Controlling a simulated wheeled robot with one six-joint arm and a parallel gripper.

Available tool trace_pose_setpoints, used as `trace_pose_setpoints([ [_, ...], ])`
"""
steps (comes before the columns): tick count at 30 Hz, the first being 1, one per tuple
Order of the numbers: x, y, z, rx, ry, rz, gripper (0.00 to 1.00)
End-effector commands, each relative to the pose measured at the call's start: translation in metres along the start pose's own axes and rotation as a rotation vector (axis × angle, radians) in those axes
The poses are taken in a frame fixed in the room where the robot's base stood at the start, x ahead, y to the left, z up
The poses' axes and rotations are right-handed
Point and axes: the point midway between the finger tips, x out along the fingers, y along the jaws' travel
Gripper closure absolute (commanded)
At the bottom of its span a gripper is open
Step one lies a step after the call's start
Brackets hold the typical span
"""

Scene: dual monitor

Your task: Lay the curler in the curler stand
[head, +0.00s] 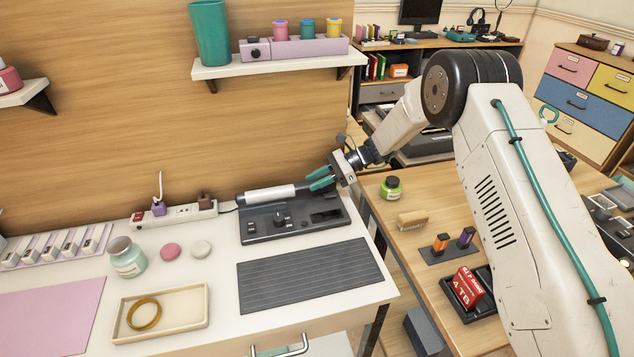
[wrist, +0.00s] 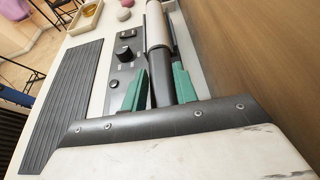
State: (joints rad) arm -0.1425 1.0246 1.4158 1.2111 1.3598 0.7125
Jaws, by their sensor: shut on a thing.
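The curler, with a white barrel (head: 270,194) and a dark handle, lies lengthwise along the back of the dark curler stand (head: 262,228). The stand is a low console with a knob and sits against the wooden back panel. My gripper (head: 320,178) comes from the right and its teal fingers are shut on the curler's dark handle. In the wrist view my gripper (wrist: 159,85) has one finger on each side of the handle, and the curler's pale barrel (wrist: 155,28) points away. I cannot tell whether the curler rests on the stand or hangs just above it.
A grey ribbed mat (head: 310,273) lies in front of the stand. A power strip (head: 175,214), a glass jar (head: 127,258) and a tray with a ring (head: 190,300) are to the left. A shelf (head: 275,64) hangs above. A second desk with small items stands right.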

Motion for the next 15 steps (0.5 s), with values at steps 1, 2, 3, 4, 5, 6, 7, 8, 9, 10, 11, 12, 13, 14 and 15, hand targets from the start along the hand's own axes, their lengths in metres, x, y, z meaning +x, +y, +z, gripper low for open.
trace_pose_setpoints([
  [1,0.0020,-0.0002,-0.0053,0.001,-0.001,-0.001,1.00],
  [2,0.0025,-0.0002,-0.0068,0.000,-0.001,-0.001,1.00],
  [3,0.0026,-0.0003,-0.0073,0.000,-0.001,-0.001,1.00],
  [4,0.0025,-0.0004,-0.0070,-0.001,-0.001,-0.001,1.00],
  [5,0.0023,-0.0004,-0.0068,-0.001,-0.001,-0.002,1.00],
  [6,0.0022,-0.0003,-0.0067,-0.001,-0.001,-0.002,1.00],
  [7,0.0022,-0.0003,-0.0067,-0.001,-0.001,-0.002,1.00],
  [8,0.0022,-0.0002,-0.0068,-0.001,-0.001,-0.002,1.00],
  [9,0.0024,-0.0002,-0.0071,-0.001,-0.001,-0.002,1.00],
  [10,0.0026,-0.0001,-0.0077,0.000,-0.001,-0.002,1.00],
  [11,0.0029,-0.0001,-0.0085,0.000,-0.001,-0.002,1.00],
  [12,0.0034,-0.0001,-0.0097,0.000,-0.001,-0.002,1.00],
  [13,0.0033,0.0000,-0.0096,0.000,0.000,-0.002,0.63],
  [14,0.0032,0.0000,-0.0095,0.000,0.000,-0.002,0.54],
  [15,0.0032,0.0000,-0.0095,0.000,0.000,-0.002,0.49],
])
